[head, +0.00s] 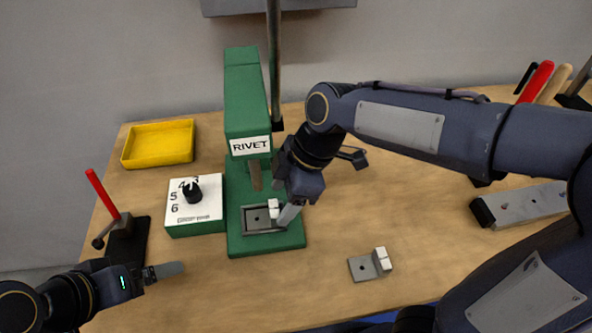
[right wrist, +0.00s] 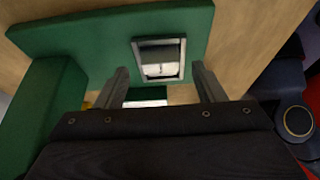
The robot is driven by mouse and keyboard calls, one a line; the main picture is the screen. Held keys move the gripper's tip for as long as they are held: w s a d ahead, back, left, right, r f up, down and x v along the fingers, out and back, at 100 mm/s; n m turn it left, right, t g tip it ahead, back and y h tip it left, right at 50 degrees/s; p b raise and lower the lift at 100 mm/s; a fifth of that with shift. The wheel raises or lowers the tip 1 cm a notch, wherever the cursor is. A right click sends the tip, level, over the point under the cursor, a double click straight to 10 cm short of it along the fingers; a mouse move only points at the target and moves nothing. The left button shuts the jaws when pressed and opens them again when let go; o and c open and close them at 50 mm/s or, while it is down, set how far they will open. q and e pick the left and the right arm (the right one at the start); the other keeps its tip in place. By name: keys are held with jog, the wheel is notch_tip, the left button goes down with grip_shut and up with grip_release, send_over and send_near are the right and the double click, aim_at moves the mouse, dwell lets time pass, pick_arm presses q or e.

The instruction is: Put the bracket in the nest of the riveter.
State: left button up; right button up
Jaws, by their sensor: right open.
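The green riveter (head: 246,95), labelled RIVET, stands on the bench. Its nest, a square metal frame (head: 246,228), is on the base plate. A grey bracket with a hole and a white upright end (head: 257,217) lies inside the nest frame; the right wrist view shows its pale end (right wrist: 160,69) within the frame. I cannot tell whether it sits fully flat. My right gripper (head: 284,212) is open over the nest's right side, its fingers apart around the bracket's end in the wrist view (right wrist: 160,72). My left gripper (head: 168,270) is at lower left, away from the nest.
A second similar bracket (head: 364,268) lies on the bench to the right. A green box with a dial (head: 195,212) stands left of the riveter, near a red-handled clamp (head: 100,193) and a yellow tray (head: 158,143). A metal block (head: 525,203) lies far right.

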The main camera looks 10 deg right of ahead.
pick_arm(q)
jog(key=shift+r+p, duration=0.45)
jog(key=shift+r, duration=0.05)
pick_arm(e)
jog(key=v, duration=1)
pick_arm(q)
jog(key=shift+d, duration=0.1)
pick_arm(e)
jog(key=s+d+f+m+t, duration=0.2)
jog(key=s+d+f+m, duration=0.1)
jog(key=m, duration=0.3)
jog(key=s+d+f+m+t, duration=0.1)
jog(key=s+d+f+m, duration=0.2)
jog(key=s+d+m, duration=0.2)
jog(key=s+d+f+m+t, duration=0.2)
jog(key=s+d+f+m, duration=0.1)
jog(key=m, duration=0.5)
jog(key=shift+s+d+f+m+t+h, duration=0.15)
jog(key=shift+s+d+m+h, duration=0.05)
jog(key=shift+d, duration=0.15)
jog(key=shift+s+d+f+m+t+h, duration=0.1)
jog(key=shift+s+d+m+t+h, duration=0.1)
jog(key=shift+d, duration=0.15)
notch_tip(320, 180, up, 3)
jog(key=shift+f+p, duration=0.2)
jog(key=shift+p, duration=1.05)
pick_arm(q)
notch_tip(320, 180, up, 2)
pick_arm(e)
jog(key=shift+f, duration=0.25)
